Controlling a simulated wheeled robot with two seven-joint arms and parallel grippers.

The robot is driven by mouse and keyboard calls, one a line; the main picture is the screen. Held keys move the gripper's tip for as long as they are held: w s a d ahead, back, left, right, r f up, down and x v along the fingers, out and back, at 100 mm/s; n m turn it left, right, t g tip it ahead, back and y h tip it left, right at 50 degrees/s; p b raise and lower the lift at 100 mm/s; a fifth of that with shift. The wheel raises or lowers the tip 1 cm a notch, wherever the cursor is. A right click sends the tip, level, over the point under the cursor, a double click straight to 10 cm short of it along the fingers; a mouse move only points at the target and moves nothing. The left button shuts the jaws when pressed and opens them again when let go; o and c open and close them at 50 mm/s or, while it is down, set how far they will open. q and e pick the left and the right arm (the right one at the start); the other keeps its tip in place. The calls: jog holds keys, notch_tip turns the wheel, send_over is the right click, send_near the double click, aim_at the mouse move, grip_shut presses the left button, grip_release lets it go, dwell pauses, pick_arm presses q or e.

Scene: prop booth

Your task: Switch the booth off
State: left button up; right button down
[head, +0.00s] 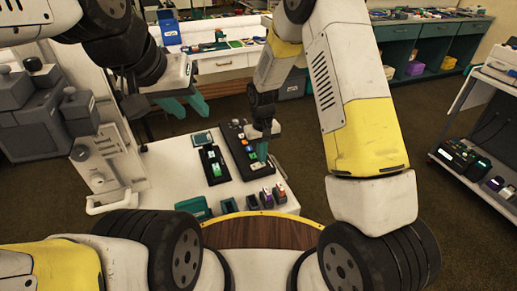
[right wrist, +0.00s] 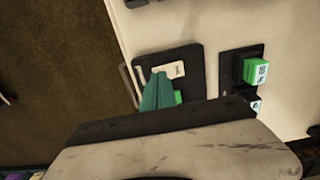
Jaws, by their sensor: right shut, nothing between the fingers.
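A long black control panel (head: 232,142) with several coloured buttons lies on the white table. My right gripper (head: 261,153) points down at the near end of this panel, its teal fingers shut and empty. In the right wrist view the shut fingers (right wrist: 159,76) are over a black panel (right wrist: 190,60) with a cream label (right wrist: 171,70). A green button (right wrist: 178,97) shows beside the fingers, partly hidden by them. I cannot tell whether the fingertips touch the panel. My left gripper (head: 186,103) is open and empty, above the table's far left side.
A second black panel (head: 222,176) with green buttons lies left of the long one. Small dark blocks (head: 266,197) and a teal tray (head: 194,208) stand at the table's near edge. Grey equipment (head: 40,110) stands at the left, a shelf (head: 485,135) at the right.

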jog(key=shift+f, duration=0.7)
jog(key=shift+r, duration=3.55)
jog(key=s+d+r+m+t+y, duration=0.1)
jog(key=s+d+r, duration=0.2)
jog(key=r, duration=0.4)
jog(key=s+d+r+t, duration=0.1)
jog(key=s+d+r, duration=0.15)
jog(key=r, duration=0.35)
jog(key=s+d+r+m+t+y, duration=0.1)
jog(key=s+d+r, duration=0.15)
jog(key=r, duration=0.45)
jog(key=s+d+r+m+t, duration=0.1)
jog(key=s+d+r, duration=0.2)
jog(key=s, duration=0.4)
jog(key=s+d+r+m+t, duration=0.1)
jog(key=s+d+r+t, duration=0.1)
jog(key=s, duration=0.5)
notch_tip(320, 180, up, 2)
jog(key=shift+d+r, duration=0.1)
jog(key=shift+d, duration=0.5)
jog(key=shift+s, duration=0.1)
